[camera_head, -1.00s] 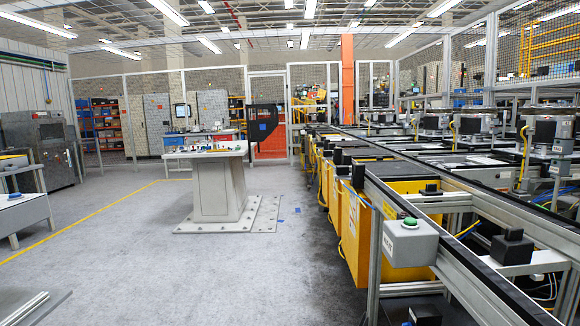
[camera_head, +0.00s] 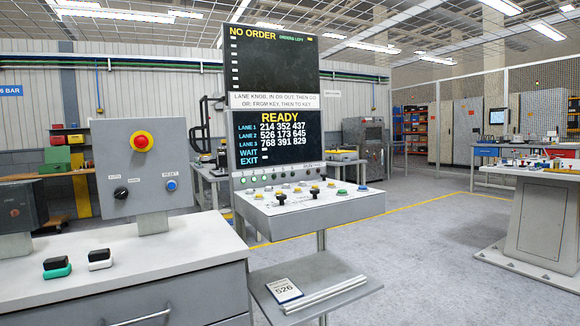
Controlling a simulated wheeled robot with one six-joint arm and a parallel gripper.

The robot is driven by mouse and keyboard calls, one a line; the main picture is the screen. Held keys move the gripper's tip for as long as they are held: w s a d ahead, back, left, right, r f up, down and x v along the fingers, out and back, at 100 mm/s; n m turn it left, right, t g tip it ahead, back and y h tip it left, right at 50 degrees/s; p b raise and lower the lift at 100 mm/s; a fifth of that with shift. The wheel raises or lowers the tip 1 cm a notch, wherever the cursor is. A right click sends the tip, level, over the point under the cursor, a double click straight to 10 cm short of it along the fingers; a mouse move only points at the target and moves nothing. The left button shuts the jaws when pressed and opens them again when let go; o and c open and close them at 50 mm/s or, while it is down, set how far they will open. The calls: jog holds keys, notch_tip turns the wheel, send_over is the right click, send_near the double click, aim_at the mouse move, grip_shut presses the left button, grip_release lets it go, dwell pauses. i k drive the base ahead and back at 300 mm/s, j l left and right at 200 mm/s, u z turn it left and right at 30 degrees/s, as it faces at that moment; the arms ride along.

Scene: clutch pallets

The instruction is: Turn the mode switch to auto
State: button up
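A grey control box (camera_head: 143,170) stands upright on a grey cabinet at the left. On its face are a black rotary switch (camera_head: 121,192) at lower left, a red emergency-stop button (camera_head: 142,142) on a yellow ring above, and a blue button (camera_head: 171,185) at lower right. The rotary switch looks like the mode switch, but its label and exact setting are too small to read. My gripper is not in view.
A shelf below holds a card. Open floor (camera_head: 420,260) lies to the right.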

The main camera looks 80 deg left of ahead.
aim_at(121, 193)
jog(key=u, duration=3.15)
